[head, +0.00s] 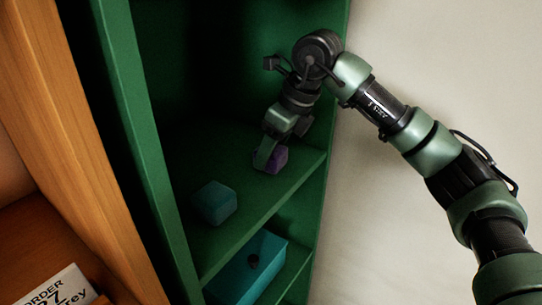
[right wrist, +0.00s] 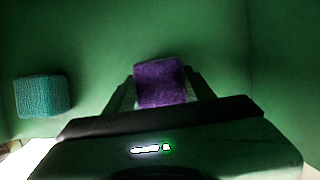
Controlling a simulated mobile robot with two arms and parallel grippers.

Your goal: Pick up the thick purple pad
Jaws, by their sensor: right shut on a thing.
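The thick purple pad (right wrist: 160,82) sits between the two fingers of my right gripper in the right wrist view. In the head view the purple pad (head: 279,159) shows beside the fingers, at the right part of the green shelf board. My right gripper (head: 267,157) is shut on it. The gripper hides part of the pad in the head view, and I cannot tell whether the pad touches the board. My left gripper is not in view.
A teal block (head: 214,202) lies on the same green shelf (head: 245,205), left of the gripper; it also shows in the right wrist view (right wrist: 42,96). A teal bin (head: 262,262) stands on the level below. The cabinet's green side wall (head: 131,130) is at left.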

